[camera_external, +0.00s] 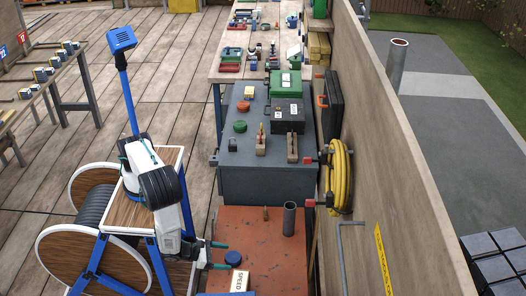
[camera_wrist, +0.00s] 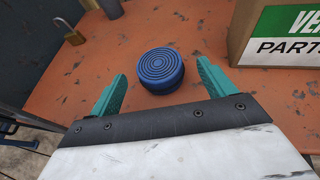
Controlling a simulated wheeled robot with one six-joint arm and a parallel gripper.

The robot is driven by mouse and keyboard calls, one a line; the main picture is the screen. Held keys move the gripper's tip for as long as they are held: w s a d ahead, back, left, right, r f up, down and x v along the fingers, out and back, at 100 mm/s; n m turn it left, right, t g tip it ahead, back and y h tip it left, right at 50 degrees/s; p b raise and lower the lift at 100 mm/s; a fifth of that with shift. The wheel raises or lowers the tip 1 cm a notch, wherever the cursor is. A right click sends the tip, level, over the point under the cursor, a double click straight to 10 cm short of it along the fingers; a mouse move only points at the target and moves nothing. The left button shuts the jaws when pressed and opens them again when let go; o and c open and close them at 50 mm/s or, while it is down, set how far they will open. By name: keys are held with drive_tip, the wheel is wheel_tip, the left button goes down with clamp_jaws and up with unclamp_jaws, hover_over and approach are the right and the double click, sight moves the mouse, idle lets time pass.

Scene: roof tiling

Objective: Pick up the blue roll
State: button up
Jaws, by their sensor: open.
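The blue roll (camera_wrist: 160,70) is a short round disc with ringed grooves on top. It stands on the orange worn tabletop (camera_wrist: 195,30). In the external view the blue roll (camera_external: 233,258) is near the left edge of the orange table (camera_external: 270,235). My gripper (camera_wrist: 160,85) has two teal fingers spread wide. The roll shows between and just beyond the fingertips, with gaps on both sides. In the external view my gripper (camera_external: 222,256) is beside the roll at the table's left edge, and nothing is held.
A cardboard box (camera_wrist: 275,45) with a green label and "PARTS" stands right of the roll. A brass padlock (camera_wrist: 70,33) and a grey tube (camera_external: 289,219) are farther back. A grey bench (camera_external: 262,180) adjoins the table, and a wall with a yellow hose (camera_external: 340,178) is at the right.

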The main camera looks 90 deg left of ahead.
sight(238, 257)
drive_tip(key=shift+x, duration=3.15)
drive_tip(key=shift+a, duration=0.1)
drive_tip(key=c, duration=1.1)
